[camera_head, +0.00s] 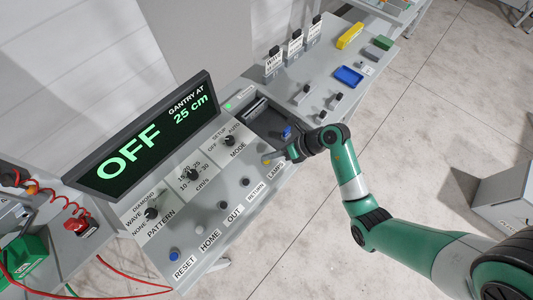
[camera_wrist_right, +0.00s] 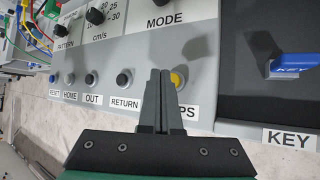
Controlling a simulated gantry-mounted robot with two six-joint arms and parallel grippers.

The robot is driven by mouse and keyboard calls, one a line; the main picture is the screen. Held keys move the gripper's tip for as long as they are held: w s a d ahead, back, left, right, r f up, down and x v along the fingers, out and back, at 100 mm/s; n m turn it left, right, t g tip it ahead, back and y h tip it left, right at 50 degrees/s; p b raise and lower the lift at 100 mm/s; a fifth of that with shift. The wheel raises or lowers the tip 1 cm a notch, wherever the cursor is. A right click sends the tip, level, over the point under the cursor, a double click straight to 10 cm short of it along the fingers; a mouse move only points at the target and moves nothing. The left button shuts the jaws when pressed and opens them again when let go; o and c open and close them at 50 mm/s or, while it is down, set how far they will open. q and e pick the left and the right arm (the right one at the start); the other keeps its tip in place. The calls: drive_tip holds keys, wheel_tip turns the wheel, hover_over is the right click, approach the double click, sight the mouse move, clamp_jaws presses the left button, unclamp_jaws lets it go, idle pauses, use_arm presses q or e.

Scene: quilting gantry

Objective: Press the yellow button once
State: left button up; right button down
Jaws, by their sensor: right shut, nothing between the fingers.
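The yellow button (camera_wrist_right: 178,79) is on the sloped grey panel, above the label ending in "PS" in the right wrist view; the fingers hide part of that label. My right gripper (camera_wrist_right: 160,73) is shut and empty, with its fingertips just left of the button in that view. In the head view the right gripper (camera_head: 270,157) is over the panel close to the LAMPS label (camera_head: 275,171), and the button is mostly hidden there. I cannot tell whether the fingertips touch the button or panel. My left gripper is not in view.
RETURN (camera_head: 245,182), OUT (camera_head: 223,205), HOME and blue RESET (camera_head: 174,256) buttons run along the panel's lower row. Several knobs sit above. A display (camera_head: 150,135) reads OFF, 25 cm. A recess with a blue KEY piece (camera_wrist_right: 290,66) lies right of the yellow button.

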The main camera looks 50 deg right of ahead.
drive_tip(key=shift+f, duration=0.15)
idle(0.3)
drive_tip(key=shift+f, duration=0.3)
drive_tip(key=shift+f, duration=0.45)
idle(0.5)
drive_tip(key=shift+r+p, duration=0.9)
drive_tip(key=shift+p, duration=0.2)
wheel_tip(320, 180, up, 5)
drive_tip(key=p, duration=0.6)
